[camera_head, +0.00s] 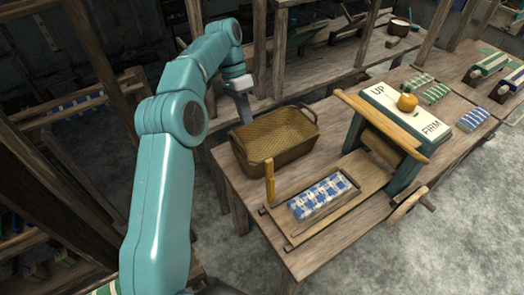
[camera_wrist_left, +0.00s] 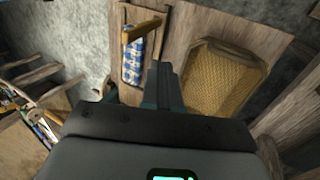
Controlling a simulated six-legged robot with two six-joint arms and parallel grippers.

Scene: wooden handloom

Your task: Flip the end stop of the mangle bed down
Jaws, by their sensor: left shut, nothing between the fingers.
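The mangle bed (camera_head: 297,229) is a flat wooden board on the table, with a blue-and-white checked cloth (camera_head: 324,196) lying on it. Its end stop (camera_head: 269,182) is a light wooden bar standing upright at the bed's left end. In the left wrist view the end stop (camera_wrist_left: 141,31) shows above the checked cloth (camera_wrist_left: 133,62). My left gripper (camera_head: 247,117) is shut and empty, behind and above the wicker basket, apart from the end stop. Its closed fingers (camera_wrist_left: 162,72) point toward the table in the wrist view. My right gripper is out of view.
The wicker basket (camera_head: 275,140) stands just behind the end stop. The mangle frame (camera_head: 382,125) with its top beam rises right of the bed. A board (camera_head: 413,121) lettered UP and FIRM, with a round orange object (camera_head: 407,102), lies behind it. Folded cloths (camera_head: 471,118) lie farther right.

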